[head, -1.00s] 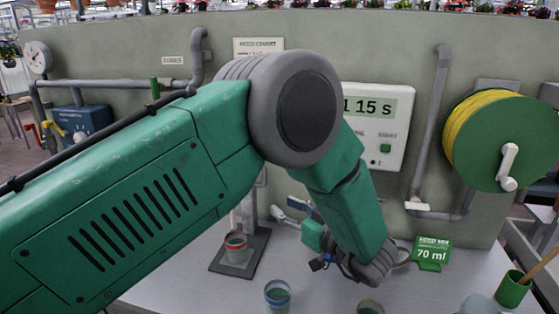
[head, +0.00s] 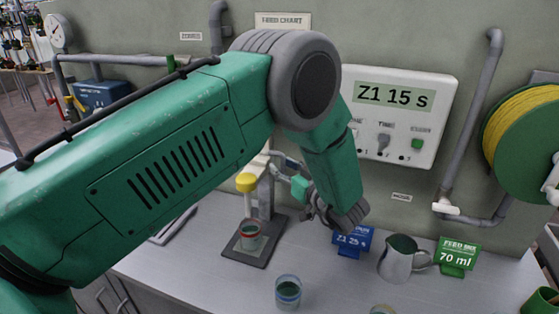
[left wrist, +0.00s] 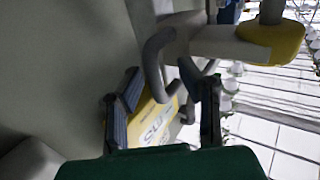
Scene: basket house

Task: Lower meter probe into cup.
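The meter stands at the table's back, with a yellow cap (head: 246,182) on its head and an upright post. A dark plate (head: 240,257) lies at its foot. A cup with a red band (head: 250,236) and dark green contents stands on the plate, below the yellow cap. My left gripper (head: 284,165) is beside the post, to its right. In the left wrist view, its two fingers (left wrist: 163,105) are apart, with a grey curved handle (left wrist: 152,65) and a yellow labelled surface (left wrist: 158,120) between or behind them. The yellow cap (left wrist: 275,42) shows at right. Contact is unclear. My right gripper is out of view.
A blue-banded cup (head: 288,291) stands at the front, with another cup (head: 382,310) cut off at the edge. A jug (head: 398,260), a blue sign (head: 352,240) and a green sign (head: 457,256) stand to the right. A timer panel (head: 396,115) reads "Z1 15 s".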

